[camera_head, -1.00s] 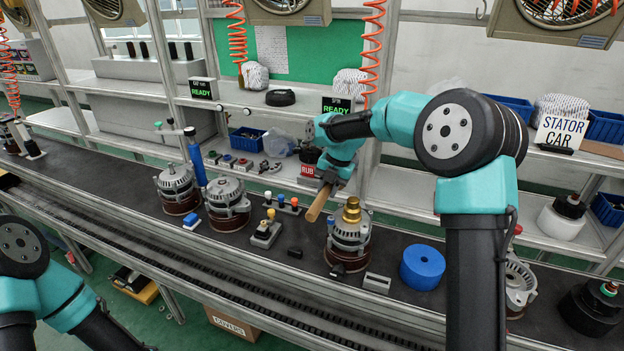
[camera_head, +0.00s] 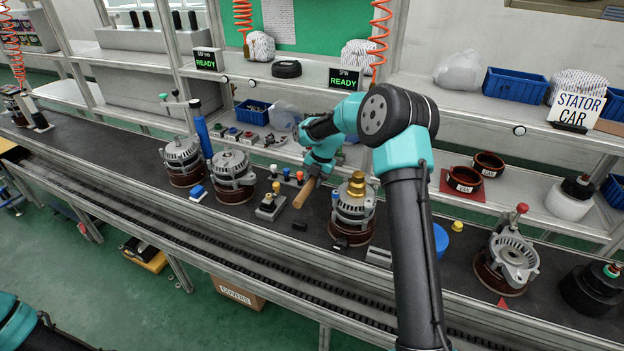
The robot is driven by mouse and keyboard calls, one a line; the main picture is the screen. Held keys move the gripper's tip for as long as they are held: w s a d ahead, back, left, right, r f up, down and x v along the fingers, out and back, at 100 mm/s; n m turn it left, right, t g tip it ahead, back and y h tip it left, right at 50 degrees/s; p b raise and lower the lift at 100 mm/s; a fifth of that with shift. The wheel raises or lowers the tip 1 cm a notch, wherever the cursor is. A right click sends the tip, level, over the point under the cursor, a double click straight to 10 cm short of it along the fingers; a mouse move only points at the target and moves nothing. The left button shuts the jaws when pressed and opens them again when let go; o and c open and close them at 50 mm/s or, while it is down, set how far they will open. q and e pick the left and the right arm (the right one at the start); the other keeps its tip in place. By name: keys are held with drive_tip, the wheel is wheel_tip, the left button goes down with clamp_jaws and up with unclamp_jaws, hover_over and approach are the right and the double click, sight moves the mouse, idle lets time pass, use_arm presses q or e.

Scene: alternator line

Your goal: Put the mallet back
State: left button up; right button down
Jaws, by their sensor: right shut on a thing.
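The mallet shows as a pale wooden handle (camera_head: 303,194) that slants down and left from my right gripper (camera_head: 314,174). My right gripper is shut on the mallet, over the dark bench between the row of small coloured-capped parts and an alternator with a brass stack on top (camera_head: 354,208). The mallet's head is hidden behind my gripper and wrist. I cannot tell whether the handle touches the bench. My left arm shows only at the bottom left corner; its gripper is out of the picture.
Two alternators (camera_head: 232,177) stand to the left on the bench. A small block with a yellow knob (camera_head: 270,203) is close to the handle. A blue round part (camera_head: 439,240) is partly behind my right arm. An open alternator housing (camera_head: 512,258) stands at the right.

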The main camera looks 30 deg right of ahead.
drive_tip(key=shift+f, duration=0.1)
drive_tip(key=shift+f, duration=3.15)
drive_tip(key=shift+f, duration=0.6)
drive_tip(key=c, duration=0.8)
unclamp_jaws()
drive_tip(key=v, duration=1.7)
drive_tip(key=shift+a+r, duration=0.1)
drive_tip(key=shift+r, duration=0.15)
